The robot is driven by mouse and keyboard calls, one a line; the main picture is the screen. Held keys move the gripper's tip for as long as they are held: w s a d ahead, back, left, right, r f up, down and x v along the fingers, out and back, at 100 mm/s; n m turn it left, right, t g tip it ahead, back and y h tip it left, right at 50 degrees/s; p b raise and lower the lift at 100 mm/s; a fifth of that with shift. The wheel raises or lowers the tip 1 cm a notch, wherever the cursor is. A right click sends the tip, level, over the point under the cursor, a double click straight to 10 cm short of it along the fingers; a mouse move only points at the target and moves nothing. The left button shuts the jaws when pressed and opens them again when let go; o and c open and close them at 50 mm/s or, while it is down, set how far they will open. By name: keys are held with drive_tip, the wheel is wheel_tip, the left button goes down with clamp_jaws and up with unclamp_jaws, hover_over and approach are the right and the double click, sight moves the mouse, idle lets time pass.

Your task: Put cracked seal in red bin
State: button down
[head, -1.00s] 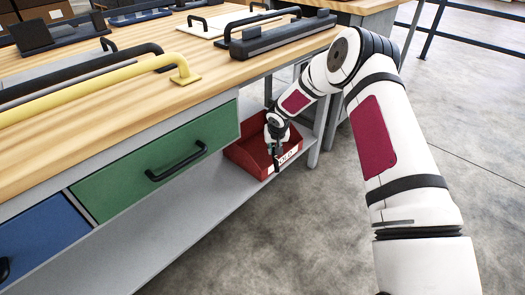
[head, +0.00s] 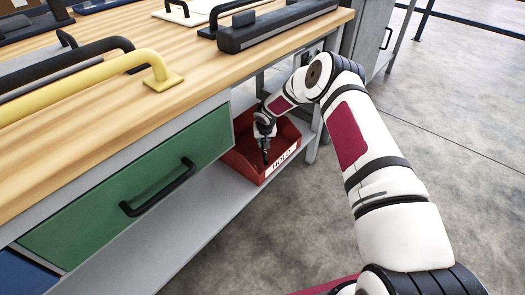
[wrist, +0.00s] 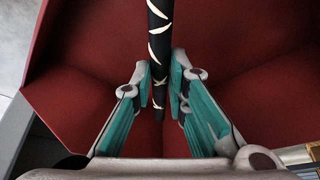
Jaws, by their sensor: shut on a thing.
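The cracked seal (wrist: 160,28) is a black strip with pale jagged marks. In the wrist view it stands upright between the two fingers of my gripper (wrist: 161,82), which is shut on it. The red bin (wrist: 75,95) fills the area below and around the fingers there. In the head view my gripper (head: 265,140) is inside the outline of the red bin (head: 286,158), just behind its labelled front wall. The seal is too small and dark to make out clearly in that view. I cannot tell whether its lower end touches the bin floor.
The bin stands on a grey lower shelf (head: 185,215) under the wooden worktop (head: 215,75). A green drawer (head: 125,190) with a black handle is to the left. Black and yellow handles lie on the worktop. The floor (head: 450,180) at the right is clear.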

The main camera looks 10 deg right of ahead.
drive_tip(key=shift+f+b, duration=0.85)
drive_tip(key=shift+f, duration=1.3)
drive_tip(key=shift+f, duration=0.25)
drive_tip(key=c, duration=1.6)
unclamp_jaws()
drive_tip(key=shift+o, duration=0.2)
drive_tip(key=shift+r, duration=0.2)
drive_tip(key=shift+s+r, duration=0.1)
drive_tip(key=shift+r, duration=0.25)
drive_tip(key=p+v, duration=0.4)
drive_tip(key=v, duration=0.7)
drive_tip(key=shift+s+r, duration=0.15)
drive_tip(key=shift+s, duration=0.1)
